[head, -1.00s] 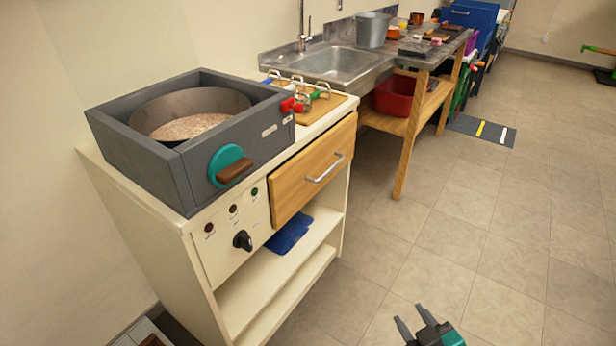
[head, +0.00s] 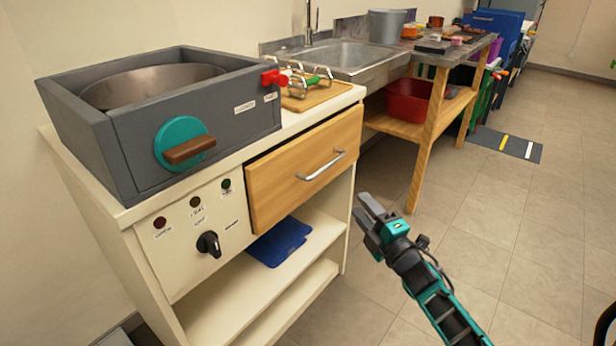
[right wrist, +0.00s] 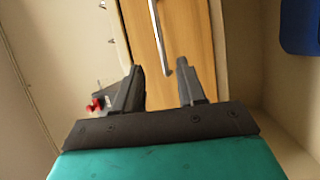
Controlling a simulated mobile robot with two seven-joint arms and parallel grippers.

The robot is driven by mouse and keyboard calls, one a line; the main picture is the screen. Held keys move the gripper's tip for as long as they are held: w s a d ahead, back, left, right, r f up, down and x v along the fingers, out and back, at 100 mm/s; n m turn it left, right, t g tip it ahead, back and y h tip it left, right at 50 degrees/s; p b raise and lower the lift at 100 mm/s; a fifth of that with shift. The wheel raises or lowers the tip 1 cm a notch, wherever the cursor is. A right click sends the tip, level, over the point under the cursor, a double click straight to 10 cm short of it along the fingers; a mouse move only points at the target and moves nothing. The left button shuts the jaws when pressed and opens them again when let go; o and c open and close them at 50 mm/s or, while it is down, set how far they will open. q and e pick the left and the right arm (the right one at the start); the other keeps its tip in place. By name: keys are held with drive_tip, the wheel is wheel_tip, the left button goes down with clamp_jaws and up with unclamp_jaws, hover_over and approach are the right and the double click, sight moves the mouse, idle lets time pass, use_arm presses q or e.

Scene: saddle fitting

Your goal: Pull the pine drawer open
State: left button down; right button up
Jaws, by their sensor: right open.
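The pine drawer (head: 305,168) sits in the cream cabinet, its front about flush with the cabinet face. A silver bar handle (head: 321,166) runs across its front. My right gripper (head: 365,208) is open and empty, to the right of and below the handle, apart from it. In the right wrist view the drawer front (right wrist: 165,45) and the handle (right wrist: 158,35) lie ahead of the open jaws (right wrist: 162,78), with the handle's near end seen between the two fingers. My left gripper is not in view.
The cream cabinet (head: 160,270) carries a grey box with a round pan (head: 240,110) on top. A black knob (head: 209,244) is left of the drawer. A blue cloth (head: 280,243) lies on the shelf below. The floor (head: 480,230) to the right is clear.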

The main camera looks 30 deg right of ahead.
use_arm(q)
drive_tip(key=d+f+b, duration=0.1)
drive_tip(key=b, duration=0.2)
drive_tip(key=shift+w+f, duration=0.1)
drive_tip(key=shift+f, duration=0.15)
use_arm(e)
drive_tip(key=w+r, duration=0.2)
drive_tip(key=w, duration=1.1)
drive_tip(key=shift+w+r+n, duration=0.2)
drive_tip(key=shift+w+n, duration=0.1)
drive_tip(key=shift+c, duration=0.2)
drive_tip(key=c, duration=0.6)
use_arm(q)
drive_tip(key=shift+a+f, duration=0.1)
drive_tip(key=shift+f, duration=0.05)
use_arm(e)
clamp_jaws()
